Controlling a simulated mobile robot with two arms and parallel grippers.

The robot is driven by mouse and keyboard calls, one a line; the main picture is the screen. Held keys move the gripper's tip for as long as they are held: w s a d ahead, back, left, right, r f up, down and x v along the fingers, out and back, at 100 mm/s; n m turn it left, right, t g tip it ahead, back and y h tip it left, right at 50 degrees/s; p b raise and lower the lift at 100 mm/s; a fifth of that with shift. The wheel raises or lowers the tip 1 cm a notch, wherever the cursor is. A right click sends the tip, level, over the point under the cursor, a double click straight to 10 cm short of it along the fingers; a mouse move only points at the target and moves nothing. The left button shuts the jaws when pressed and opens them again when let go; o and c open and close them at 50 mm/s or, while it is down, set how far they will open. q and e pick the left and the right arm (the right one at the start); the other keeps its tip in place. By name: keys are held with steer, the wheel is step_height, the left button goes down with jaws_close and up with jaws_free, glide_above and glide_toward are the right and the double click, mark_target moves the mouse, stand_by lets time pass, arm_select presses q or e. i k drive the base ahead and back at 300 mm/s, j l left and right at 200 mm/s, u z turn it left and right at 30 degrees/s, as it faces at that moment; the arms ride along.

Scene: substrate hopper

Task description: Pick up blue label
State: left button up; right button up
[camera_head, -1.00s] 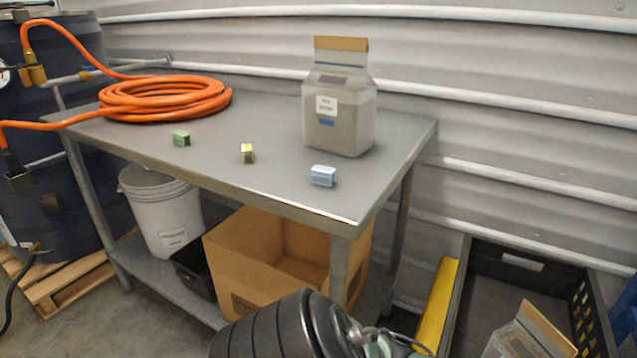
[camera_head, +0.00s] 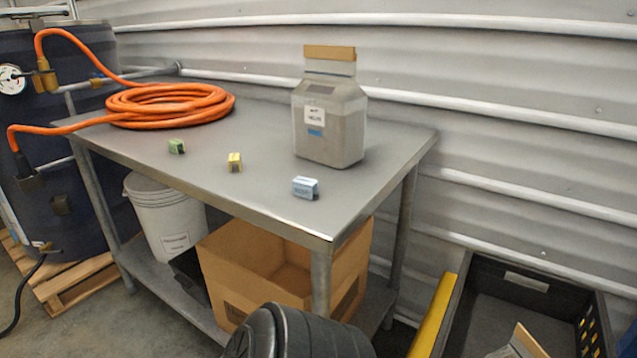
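The blue label (camera_head: 305,188) is a small light-blue block with faint print on its front. It lies on the steel table (camera_head: 262,205) near the front right edge. A yellow label block (camera_head: 235,162) and a green one (camera_head: 177,146) lie to its left on the same table. A clear bag of grey substrate (camera_head: 331,125) with a brown top strip stands behind the blue label. A dark ribbed arm part of mine shows at the bottom centre. Neither gripper is in view, and nothing touches the blue label.
A coiled orange hose (camera_head: 170,104) lies on the table's back left. Below are a white bucket (camera_head: 165,215) and an open cardboard box (camera_head: 262,268). A black crate (camera_head: 520,290) with a yellow bar (camera_head: 433,318) beside it stands at right. The table's front middle is mostly clear.

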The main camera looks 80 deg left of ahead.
mark_target(303, 187)
steer(key=u, duration=2.6)
steer(key=j, duration=0.4)
steer(key=i+j, duration=0.15)
steer(key=j, duration=0.25)
steer(key=j+z, duration=0.65)
steer(key=z, duration=0.2)
steer(key=j+z, duration=0.4)
